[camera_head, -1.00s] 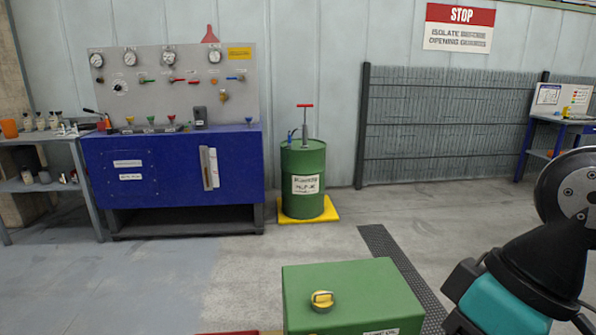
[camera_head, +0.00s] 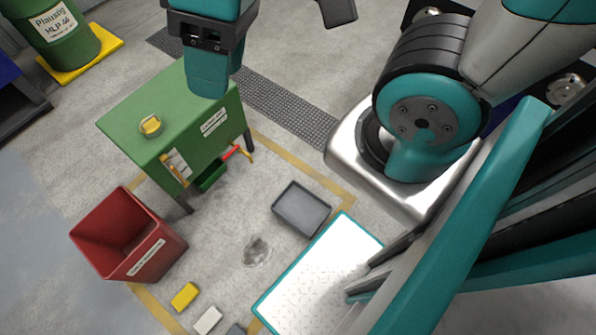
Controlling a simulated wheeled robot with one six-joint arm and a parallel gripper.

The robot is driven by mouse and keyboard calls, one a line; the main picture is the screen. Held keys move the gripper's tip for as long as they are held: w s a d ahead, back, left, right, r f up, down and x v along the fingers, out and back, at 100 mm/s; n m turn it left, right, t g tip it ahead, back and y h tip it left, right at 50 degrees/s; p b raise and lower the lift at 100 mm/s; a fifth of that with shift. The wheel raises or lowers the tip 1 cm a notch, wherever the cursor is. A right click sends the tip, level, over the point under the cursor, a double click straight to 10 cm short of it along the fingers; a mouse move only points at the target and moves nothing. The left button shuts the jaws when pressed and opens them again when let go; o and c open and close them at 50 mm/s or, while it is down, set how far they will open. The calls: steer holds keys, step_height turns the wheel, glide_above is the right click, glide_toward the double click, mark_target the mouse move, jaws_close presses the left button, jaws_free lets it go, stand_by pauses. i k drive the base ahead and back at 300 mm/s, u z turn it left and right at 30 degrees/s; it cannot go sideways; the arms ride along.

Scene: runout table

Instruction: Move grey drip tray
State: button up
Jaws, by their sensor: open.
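The grey drip tray (camera_head: 301,209) is a shallow rectangular tray lying on the concrete floor, right of and below the green cabinet. It looks empty. My gripper (camera_head: 338,12) shows only in part at the top edge, as a dark finger beyond the teal wrist. It is open, well apart from the tray. The rest of the gripper is cut off by the frame.
A green cabinet (camera_head: 172,115) has a red-handled tap (camera_head: 230,153) low on its side. A clear wet patch (camera_head: 257,251) lies left of the tray. A red bin (camera_head: 128,235), a yellow block (camera_head: 184,297) and a white block (camera_head: 207,320) stand nearby.

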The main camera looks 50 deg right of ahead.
mark_target(303, 210)
steer(key=u, duration=0.35)
steer(key=k, duration=0.95)
steer(key=z, duration=0.95)
steer(key=k, duration=0.25)
steer(key=u, duration=0.15)
